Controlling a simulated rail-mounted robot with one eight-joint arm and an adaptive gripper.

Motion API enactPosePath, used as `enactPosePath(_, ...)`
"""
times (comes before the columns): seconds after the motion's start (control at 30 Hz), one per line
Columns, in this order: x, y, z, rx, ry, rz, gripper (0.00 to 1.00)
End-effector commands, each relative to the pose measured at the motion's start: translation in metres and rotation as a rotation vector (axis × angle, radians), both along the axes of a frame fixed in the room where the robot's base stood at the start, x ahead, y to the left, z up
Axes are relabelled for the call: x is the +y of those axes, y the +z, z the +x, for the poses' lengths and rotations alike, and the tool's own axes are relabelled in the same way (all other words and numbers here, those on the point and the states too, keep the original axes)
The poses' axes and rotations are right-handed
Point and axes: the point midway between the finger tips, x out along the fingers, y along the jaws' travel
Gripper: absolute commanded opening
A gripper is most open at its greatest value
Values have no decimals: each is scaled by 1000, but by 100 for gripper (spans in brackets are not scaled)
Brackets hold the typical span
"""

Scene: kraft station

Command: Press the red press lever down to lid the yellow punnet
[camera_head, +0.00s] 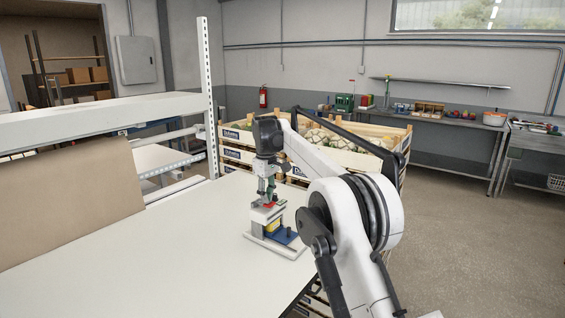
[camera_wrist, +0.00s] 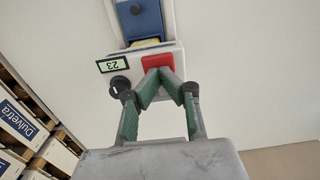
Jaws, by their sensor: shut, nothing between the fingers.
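The red press lever (camera_wrist: 157,62) is at the front of the white press head in the wrist view. My gripper (camera_wrist: 160,74) is shut and empty, with its green-lined fingertips together at the red lever; they overlap its lower edge in the picture. In the head view my gripper (camera_head: 267,196) points down over the press (camera_head: 270,213). The yellow punnet (camera_head: 272,225) sits low in the press, partly hidden by the head. Only a thin yellow strip (camera_wrist: 146,43) of it shows in the wrist view.
The press stands on a pale table (camera_head: 150,265) near its right edge, with a blue part (camera_head: 285,237) on its base. A small display (camera_wrist: 115,64) and black knob are beside the lever. Wooden crates (camera_head: 345,155) stand behind. The table's left side is clear up to a brown panel (camera_head: 70,205).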

Motion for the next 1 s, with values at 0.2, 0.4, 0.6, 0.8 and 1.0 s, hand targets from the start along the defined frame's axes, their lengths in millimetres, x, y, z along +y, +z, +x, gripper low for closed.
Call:
enactPosePath(0.2,0,14,0,0,0,0,0)
enactPosePath(0.4,0,27,0,0,0,0,0)
enactPosePath(0.6,0,41,0,0,0,0,0)
enactPosePath(0.8,0,55,0,0,0,0,0)
enactPosePath(1.0,0,68,0,0,0,0,0)
